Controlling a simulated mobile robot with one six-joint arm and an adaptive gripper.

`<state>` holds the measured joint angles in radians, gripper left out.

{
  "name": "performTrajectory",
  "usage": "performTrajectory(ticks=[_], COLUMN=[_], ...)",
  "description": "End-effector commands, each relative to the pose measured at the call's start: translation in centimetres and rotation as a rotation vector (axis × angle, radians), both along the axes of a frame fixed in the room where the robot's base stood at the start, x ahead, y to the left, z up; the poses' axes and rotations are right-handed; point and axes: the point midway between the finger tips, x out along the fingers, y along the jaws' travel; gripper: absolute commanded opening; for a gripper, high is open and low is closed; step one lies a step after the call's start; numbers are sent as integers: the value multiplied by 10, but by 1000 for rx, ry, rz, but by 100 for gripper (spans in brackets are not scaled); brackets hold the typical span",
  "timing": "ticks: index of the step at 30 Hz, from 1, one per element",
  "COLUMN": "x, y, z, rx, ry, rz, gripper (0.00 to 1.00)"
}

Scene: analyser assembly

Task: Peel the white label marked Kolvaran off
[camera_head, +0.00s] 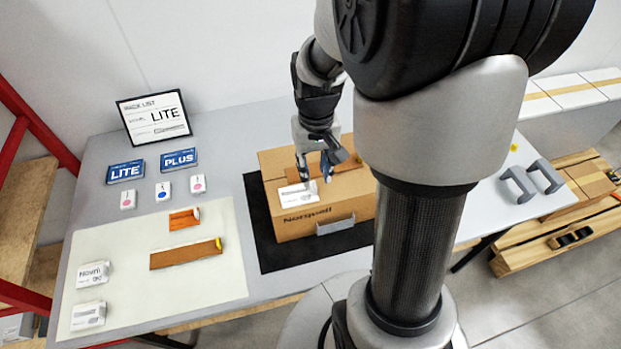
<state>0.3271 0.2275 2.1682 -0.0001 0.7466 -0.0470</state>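A cardboard box (345,195) stands on a black mat (268,250) in the middle of the table. A white label (292,196) lies on the box's top, near its front left corner. Its print is too small to read, so I cannot confirm the name Kolvaran. My gripper (316,176) points down just above the box top, at the label's back right edge. Its fingers look apart, with nothing visible between them. I cannot tell whether a fingertip touches the label. My arm hides the box's right side.
A pale mat (215,280) at left holds an orange piece (184,219), a brown strip (186,254) and two white label packs (92,273) (88,315). Behind stand LITE (126,171) and PLUS (179,160) cards and a sign (154,117). Grey handles (519,184) lie at right.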

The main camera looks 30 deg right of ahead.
Motion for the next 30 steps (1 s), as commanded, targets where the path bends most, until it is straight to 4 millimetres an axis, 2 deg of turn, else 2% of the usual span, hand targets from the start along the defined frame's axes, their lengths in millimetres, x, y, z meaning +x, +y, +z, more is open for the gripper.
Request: performTrajectory(ticks=[1,3,10,22,30], x=[0,-1,0,0,0], y=[0,0,0,0,0], z=[-13,-25,-50,-55,-55], rx=[1,1,0,0,0], ry=[3,3,0,-1,-1], rz=[0,0,0,0,0], gripper=[30,30,30,30,12])
